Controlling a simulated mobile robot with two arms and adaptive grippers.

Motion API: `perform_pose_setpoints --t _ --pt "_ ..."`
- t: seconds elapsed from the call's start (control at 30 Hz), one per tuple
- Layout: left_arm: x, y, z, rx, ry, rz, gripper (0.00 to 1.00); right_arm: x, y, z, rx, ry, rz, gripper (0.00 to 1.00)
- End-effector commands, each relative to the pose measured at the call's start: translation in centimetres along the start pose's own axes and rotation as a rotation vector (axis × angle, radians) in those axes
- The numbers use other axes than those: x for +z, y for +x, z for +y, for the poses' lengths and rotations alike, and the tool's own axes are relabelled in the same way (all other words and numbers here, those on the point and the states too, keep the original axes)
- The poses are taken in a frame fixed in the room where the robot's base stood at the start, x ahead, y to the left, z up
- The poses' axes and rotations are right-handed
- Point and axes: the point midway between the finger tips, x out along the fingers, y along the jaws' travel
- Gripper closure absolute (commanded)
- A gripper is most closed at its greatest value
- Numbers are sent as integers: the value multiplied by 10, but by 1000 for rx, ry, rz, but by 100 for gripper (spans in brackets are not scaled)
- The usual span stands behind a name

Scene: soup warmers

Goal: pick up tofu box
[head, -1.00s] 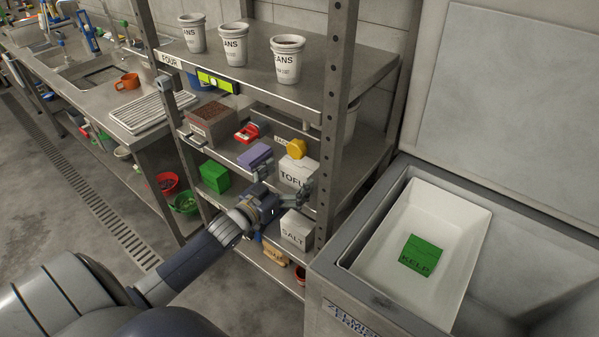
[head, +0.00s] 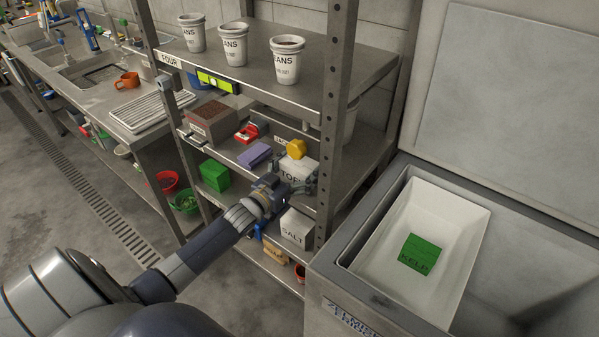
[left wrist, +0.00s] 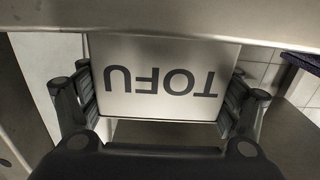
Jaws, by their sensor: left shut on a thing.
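The tofu box (head: 299,168) is a white box with dark TOFU lettering on the shelf unit's middle shelf. In the left wrist view the tofu box (left wrist: 165,78) sits between the two fingers, its lettering upside down. My left gripper (head: 292,182) reaches in from the left and is shut on the box's sides; it also shows in the left wrist view (left wrist: 163,108). The gripper covers the lower front of the box in the head view, so I cannot tell whether the box touches the shelf. My right gripper is not in view.
A yellow item (head: 296,149) is at the box's top edge. A purple block (head: 255,154) lies to its left. A salt box (head: 296,228) stands below. The shelf post (head: 335,120) is close on the right. A white tray (head: 465,215) with a kelp packet (head: 420,253) lies in the open freezer.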

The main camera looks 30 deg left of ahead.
Motion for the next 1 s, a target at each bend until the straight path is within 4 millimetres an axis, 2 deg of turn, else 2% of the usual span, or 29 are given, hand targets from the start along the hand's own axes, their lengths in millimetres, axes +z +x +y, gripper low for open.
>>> perform_pose_setpoints --t 0.37,0.47,0.6,0.67,1.0 --pt "-9 0 0 1 1 5 50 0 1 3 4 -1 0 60" --pt "-18 0 0 1 2 6 50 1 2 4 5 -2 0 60" --pt "-41 0 0 2 4 8 50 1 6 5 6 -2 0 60" --pt "-35 -14 8 2 -3 0 50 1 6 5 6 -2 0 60" --pt "-42 -76 35 0 -2 1 50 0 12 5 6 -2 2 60"
